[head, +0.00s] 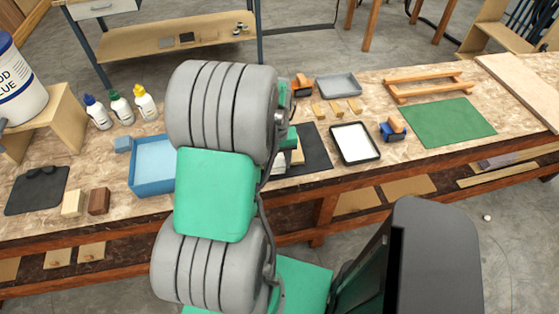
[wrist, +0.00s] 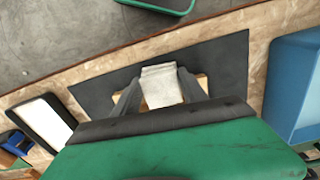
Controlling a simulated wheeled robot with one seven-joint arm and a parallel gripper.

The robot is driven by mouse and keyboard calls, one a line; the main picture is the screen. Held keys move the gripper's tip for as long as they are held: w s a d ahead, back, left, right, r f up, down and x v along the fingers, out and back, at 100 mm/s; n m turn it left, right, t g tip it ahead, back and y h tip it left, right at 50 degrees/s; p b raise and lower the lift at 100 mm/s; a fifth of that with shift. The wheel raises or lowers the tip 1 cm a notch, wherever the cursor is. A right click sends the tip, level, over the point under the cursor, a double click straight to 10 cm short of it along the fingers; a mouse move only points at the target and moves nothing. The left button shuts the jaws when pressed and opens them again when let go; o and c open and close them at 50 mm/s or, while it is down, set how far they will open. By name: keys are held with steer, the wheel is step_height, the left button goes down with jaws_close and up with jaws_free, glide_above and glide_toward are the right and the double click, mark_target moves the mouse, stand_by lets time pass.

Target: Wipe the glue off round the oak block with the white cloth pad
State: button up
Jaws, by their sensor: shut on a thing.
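In the wrist view my gripper (wrist: 160,78) is shut on the white cloth pad (wrist: 161,87), which sits between the two dark fingers. Below it lies a dark mat (wrist: 222,62). A light wooden piece, apparently the oak block (wrist: 203,80), shows past the fingers on both sides and is mostly hidden by the pad and gripper. I cannot tell whether the pad touches it, and no glue can be made out. In the head view my arm hides most of this spot; only the right part of the dark mat (head: 315,150) shows clearly.
A blue tray (head: 152,180) stands left of the mat, and a black-rimmed white tray (head: 355,143) right of it. Glue bottles (head: 121,108), small wooden pieces (head: 337,108), a grey tray (head: 338,85), a blue-and-orange tool (head: 393,128) and a green mat (head: 448,122) share the bench.

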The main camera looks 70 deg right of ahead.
steer(key=shift+w+a+f, duration=0.15)
steer(key=shift+w+a, duration=0.25)
steer(key=shift+w, duration=0.25)
steer(key=shift+s+d+r, duration=0.1)
steer(key=shift+s+d, duration=0.3)
steer(key=shift+s, duration=0.35)
steer(key=shift+s+d+r, duration=0.1)
steer(key=shift+s+d, duration=0.25)
steer(key=shift+s, duration=0.35)
steer(key=shift+s+d+f, duration=0.1)
steer(key=shift+s+d, duration=0.3)
steer(key=shift+s, duration=0.35)
steer(key=shift+s+a+r+p, duration=0.1)
steer(key=shift+a+r+p, duration=0.1)
steer(key=shift+r+p, duration=0.3)
steer(key=shift+s+a+r+p, duration=0.15)
steer(key=shift+a+r+p, duration=0.1)
steer(key=shift+r+p, duration=0.25)
steer(key=shift+s+a+r+p, duration=0.1)
steer(key=shift+a+r+p, duration=0.2)
steer(key=shift+r, duration=0.35)
step_height(320, 180, up, 7)
steer(key=p, duration=0.5)
steer(key=shift+w+d+f, duration=0.1)
